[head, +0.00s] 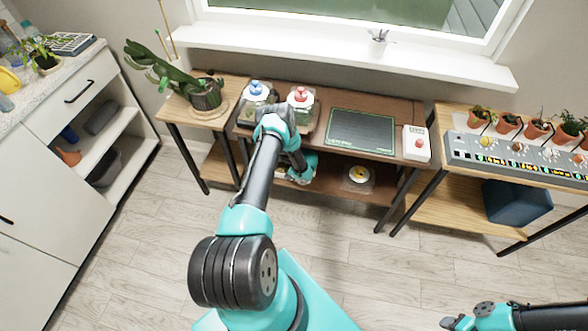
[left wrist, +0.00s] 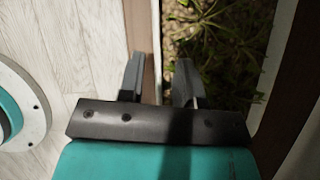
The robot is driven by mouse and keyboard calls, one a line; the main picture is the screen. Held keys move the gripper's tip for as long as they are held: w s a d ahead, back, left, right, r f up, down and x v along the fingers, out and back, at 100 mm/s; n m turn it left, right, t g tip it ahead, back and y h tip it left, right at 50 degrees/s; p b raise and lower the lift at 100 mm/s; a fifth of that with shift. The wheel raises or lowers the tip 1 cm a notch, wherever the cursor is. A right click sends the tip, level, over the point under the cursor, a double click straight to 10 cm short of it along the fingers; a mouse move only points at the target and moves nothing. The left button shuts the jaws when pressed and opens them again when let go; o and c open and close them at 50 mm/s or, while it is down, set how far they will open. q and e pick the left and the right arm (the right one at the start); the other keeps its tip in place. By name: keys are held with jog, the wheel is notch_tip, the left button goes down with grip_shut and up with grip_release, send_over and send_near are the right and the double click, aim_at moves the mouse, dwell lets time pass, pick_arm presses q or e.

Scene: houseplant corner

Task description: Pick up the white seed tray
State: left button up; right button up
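The white seed tray (left wrist: 281,50) shows in the left wrist view as white walls around dark soil with green seedlings. My left gripper (left wrist: 160,64) is open at its near wall. One finger is on the outer side and the other is over the soil inside. The wall lies between them with a gap, and I cannot tell whether either finger touches it. In the head view my left gripper (head: 300,176) reaches to the lower shelf under the brown table, and my arm hides most of the tray. My right gripper (head: 449,323) is at the bottom right, small and apart.
The brown table (head: 411,111) above holds jars with blue and red tops, a green mat (head: 361,131) and a white box with a red button (head: 416,143). A round dish (head: 358,178) sits on the lower shelf. A potted cactus (head: 205,95) stands left.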

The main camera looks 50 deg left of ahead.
pick_arm(q)
grip_shut()
dwell(0.3)
jog(key=shift+r, duration=0.1)
jog(key=shift+s+d+r, duration=0.15)
jog(key=shift+s+r, duration=0.15)
notch_tip(320, 180, up, 7)
jog(key=s+d, duration=1.1)
jog(key=s, duration=0.5)
jog(key=shift+f, duration=0.4)
jog(key=shift+w, duration=0.1)
